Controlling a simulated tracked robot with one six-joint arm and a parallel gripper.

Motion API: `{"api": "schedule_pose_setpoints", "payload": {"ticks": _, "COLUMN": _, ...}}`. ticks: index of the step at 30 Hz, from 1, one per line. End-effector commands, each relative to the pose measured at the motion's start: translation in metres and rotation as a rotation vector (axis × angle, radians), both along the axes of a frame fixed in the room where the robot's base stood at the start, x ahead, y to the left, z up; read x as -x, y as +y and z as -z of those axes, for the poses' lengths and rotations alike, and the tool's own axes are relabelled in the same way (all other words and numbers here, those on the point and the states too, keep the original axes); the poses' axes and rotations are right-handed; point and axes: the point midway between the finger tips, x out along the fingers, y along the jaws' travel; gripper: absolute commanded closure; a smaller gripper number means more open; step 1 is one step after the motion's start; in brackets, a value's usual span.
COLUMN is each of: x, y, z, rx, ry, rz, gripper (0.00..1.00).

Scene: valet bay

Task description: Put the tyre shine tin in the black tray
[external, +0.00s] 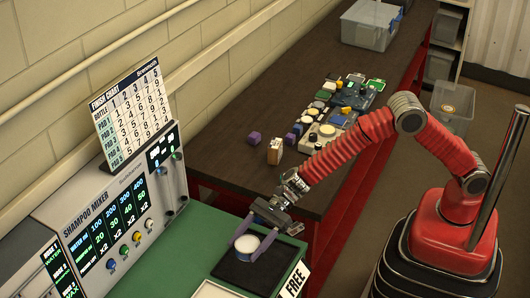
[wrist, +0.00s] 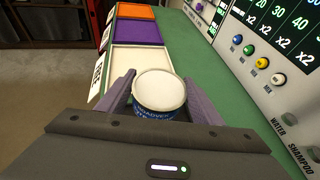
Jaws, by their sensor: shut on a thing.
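A round tin (external: 248,245) with a pale top is between the two grey fingers of my gripper (external: 251,242) in the external view. In the wrist view the tin (wrist: 160,92) shows a cream top and a blue label, with lettering too partial to read surely. My gripper (wrist: 160,84) is shut on its sides, and the tin looks upright. The black tray (external: 245,279) lies on the green bench top directly below. The tin is over the tray's area; I cannot tell whether its base touches the tray floor.
White (wrist: 136,65), purple (wrist: 138,33) and orange (wrist: 135,12) trays lie in a row beyond the tin. The shampoo mixer panel (external: 100,220) stands along the bench. A FREE sign (external: 295,280) is at the bench edge. Several items crowd the dark table (external: 225,160).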

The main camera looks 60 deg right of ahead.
Motion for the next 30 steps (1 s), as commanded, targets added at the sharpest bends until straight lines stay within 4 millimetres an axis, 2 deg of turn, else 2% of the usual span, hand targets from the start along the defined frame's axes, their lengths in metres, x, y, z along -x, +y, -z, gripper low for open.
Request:
{"api": "schedule_pose_setpoints", "payload": {"ticks": 5, "x": 0.000, "y": 0.000, "z": 0.014, "rx": 0.000, "ry": 0.003, "rz": 0.000, "gripper": 0.69}}
{"api": "schedule_pose_setpoints", "payload": {"ticks": 12, "x": 0.000, "y": 0.000, "z": 0.052, "rx": 0.001, "ry": 0.002, "rz": 0.001, "gripper": 0.69}}
{"api": "schedule_pose_setpoints", "payload": {"ticks": 15, "x": 0.000, "y": 0.000, "z": 0.061, "rx": 0.001, "ry": 0.001, "rz": 0.001, "gripper": 0.69}}
{"api": "schedule_pose_setpoints", "payload": {"ticks": 25, "x": 0.000, "y": 0.000, "z": 0.063, "rx": 0.000, "ry": 0.000, "rz": 0.001, "gripper": 0.69}}
{"api": "schedule_pose_setpoints", "payload": {"ticks": 30, "x": 0.000, "y": 0.000, "z": 0.077, "rx": 0.001, "ry": 0.002, "rz": 0.002, "gripper": 0.69}}
